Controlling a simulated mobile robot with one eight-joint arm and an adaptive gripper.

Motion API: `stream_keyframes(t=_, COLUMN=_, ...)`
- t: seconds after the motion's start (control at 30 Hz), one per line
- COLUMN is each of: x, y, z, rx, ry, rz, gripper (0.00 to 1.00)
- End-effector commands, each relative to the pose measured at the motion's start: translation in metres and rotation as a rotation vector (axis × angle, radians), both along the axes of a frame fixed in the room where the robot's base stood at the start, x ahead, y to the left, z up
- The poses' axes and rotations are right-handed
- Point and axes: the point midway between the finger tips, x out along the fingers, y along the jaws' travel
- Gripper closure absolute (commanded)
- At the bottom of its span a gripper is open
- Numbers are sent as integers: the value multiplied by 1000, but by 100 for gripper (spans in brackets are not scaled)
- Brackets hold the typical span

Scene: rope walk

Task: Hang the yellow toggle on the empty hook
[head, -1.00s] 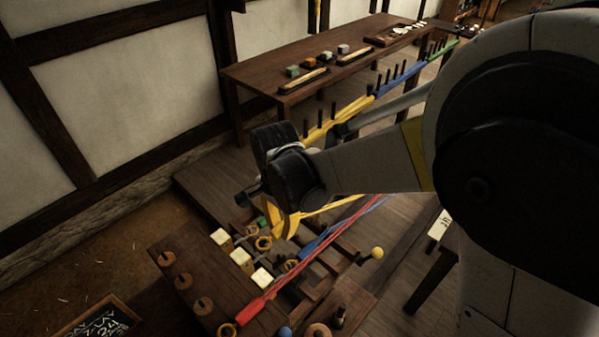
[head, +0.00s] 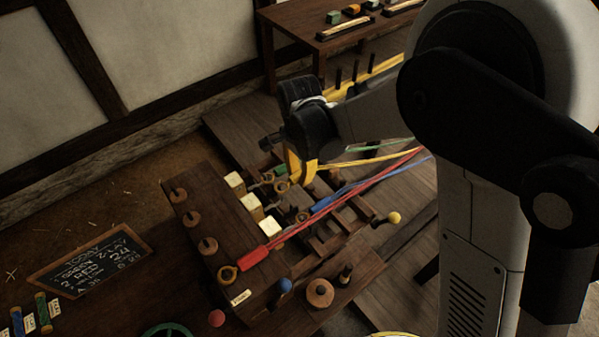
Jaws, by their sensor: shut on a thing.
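The blue toggle (head: 322,205) lies nearer the middle. A green piece (head: 280,170) shows just left of the fingers. Which hook is empty I cannot tell.
Wooden discs (head: 192,218) line the bench's left part. A yellow ball knob (head: 394,218) sticks out at right. A chalkboard (head: 90,260) lies at left. A table (head: 330,40) stands behind.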

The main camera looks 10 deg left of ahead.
Motion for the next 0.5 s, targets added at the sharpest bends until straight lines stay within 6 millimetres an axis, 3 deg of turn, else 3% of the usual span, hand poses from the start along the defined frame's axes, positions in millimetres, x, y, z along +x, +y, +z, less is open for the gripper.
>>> stream_keyframes(t=0.5, x=0, y=0, z=-31, rx=0, ry=0, rz=0, gripper=100)
